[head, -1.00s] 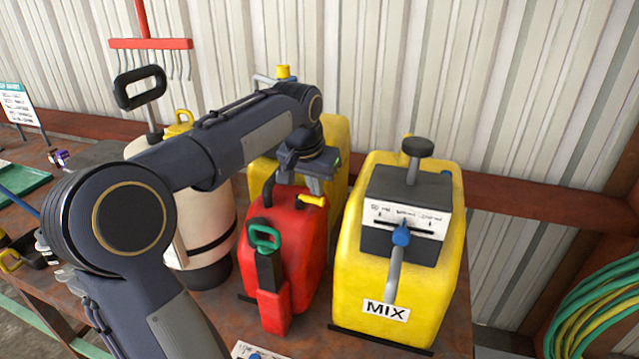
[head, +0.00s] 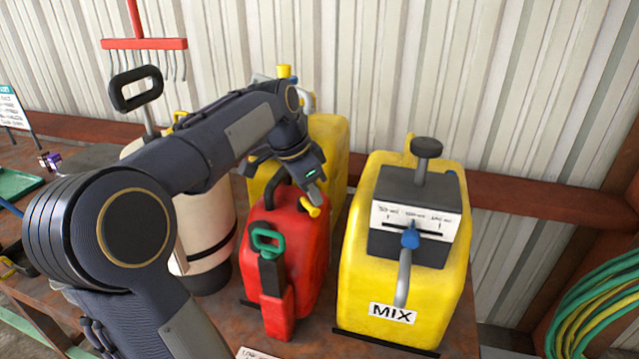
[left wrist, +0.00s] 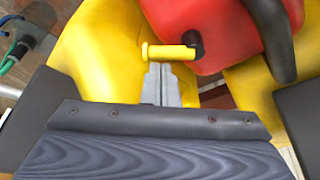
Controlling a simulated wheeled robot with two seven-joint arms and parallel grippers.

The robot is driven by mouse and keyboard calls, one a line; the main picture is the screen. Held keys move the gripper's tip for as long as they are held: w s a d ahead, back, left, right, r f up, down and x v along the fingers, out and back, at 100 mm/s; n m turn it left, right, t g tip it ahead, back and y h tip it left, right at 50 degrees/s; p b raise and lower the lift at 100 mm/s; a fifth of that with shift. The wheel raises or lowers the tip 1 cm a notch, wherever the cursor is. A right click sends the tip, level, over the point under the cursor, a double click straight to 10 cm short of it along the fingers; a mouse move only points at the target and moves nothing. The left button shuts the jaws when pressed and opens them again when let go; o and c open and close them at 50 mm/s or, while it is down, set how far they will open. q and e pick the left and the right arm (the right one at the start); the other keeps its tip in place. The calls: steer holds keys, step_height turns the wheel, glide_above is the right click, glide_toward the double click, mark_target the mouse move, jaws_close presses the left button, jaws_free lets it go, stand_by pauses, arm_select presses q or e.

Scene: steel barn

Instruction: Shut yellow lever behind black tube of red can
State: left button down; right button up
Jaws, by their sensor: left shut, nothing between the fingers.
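The red can (head: 310,255) stands on the table, with a black curved tube (head: 268,202) on its top. The short yellow lever (head: 314,211) is at the can's top right. In the left wrist view the lever (left wrist: 168,52) sticks out sideways from a black stub on the red can (left wrist: 215,30), with the black tube (left wrist: 275,38) to the right. My left gripper (head: 316,194) is shut and empty, just above the lever in the head view. In the left wrist view its fingertips (left wrist: 160,72) are right at the lever's lower edge; I cannot tell whether they touch. My right gripper is not in view.
A yellow MIX can (head: 365,265) with a grey lever stands close at the right. Another yellow can (head: 330,150) is behind the red one. A cream tank (head: 205,220) stands at the left. A corrugated wall (head: 480,90) closes the back; a green hose (head: 600,310) hangs at far right.

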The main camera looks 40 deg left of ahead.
arm_select(q)
steer(key=m, duration=0.1)
steer(key=s+m+h, duration=0.1)
steer(key=shift+a+m+g, duration=0.1)
steer(key=shift+m+g, duration=0.2)
steer(key=shift+m, duration=0.1)
steer(key=m, duration=0.2)
steer(key=s+m+g+h+p, duration=0.1)
steer(key=m, duration=0.1)
steer(key=shift+a, duration=0.3)
steer(key=shift+w, duration=0.15)
steer(key=shift+w+a+p, duration=0.5)
steer(key=shift+w+a, duration=0.05)
steer(key=shift+r, duration=0.1)
steer(key=v, duration=0.7)
steer(key=shift+r, duration=0.3)
steer(key=shift+s, duration=0.15)
